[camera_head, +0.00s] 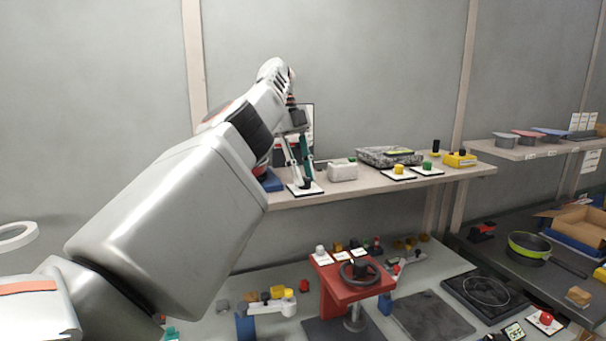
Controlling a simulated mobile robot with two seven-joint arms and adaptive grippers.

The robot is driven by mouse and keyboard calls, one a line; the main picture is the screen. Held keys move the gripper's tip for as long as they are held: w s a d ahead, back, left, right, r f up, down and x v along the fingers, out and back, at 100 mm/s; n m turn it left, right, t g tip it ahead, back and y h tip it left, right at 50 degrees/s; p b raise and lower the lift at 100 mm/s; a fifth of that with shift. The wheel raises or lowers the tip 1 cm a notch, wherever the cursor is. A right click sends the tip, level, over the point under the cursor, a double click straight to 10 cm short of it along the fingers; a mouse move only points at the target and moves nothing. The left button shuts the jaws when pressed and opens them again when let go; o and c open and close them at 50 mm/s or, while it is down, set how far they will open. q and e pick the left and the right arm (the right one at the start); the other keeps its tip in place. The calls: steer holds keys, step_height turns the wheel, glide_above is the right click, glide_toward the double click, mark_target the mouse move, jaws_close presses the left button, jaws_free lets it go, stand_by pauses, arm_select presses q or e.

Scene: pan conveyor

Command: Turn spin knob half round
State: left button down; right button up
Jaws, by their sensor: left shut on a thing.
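A small black knob (307,184) stands on a white plate (313,190) near the front edge of the upper shelf, left of its middle. My left arm reaches up from the lower left, and my left gripper (301,180) points down over this plate. Its fingers are shut on the black knob, one on each side, and hide part of it. The knob is too small to tell how far it is turned. My right gripper is not in view.
The shelf (375,184) also holds a white box (343,171), a yellow knob (398,168), a green knob (427,165) and a yellow box (460,160). Below, a red stand (340,287) with a dark handwheel (360,272) rises from the cluttered bench.

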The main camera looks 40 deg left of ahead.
arm_select(q)
steer(key=c, duration=1.8)
jaws_free()
steer(key=shift+n, duration=0.3)
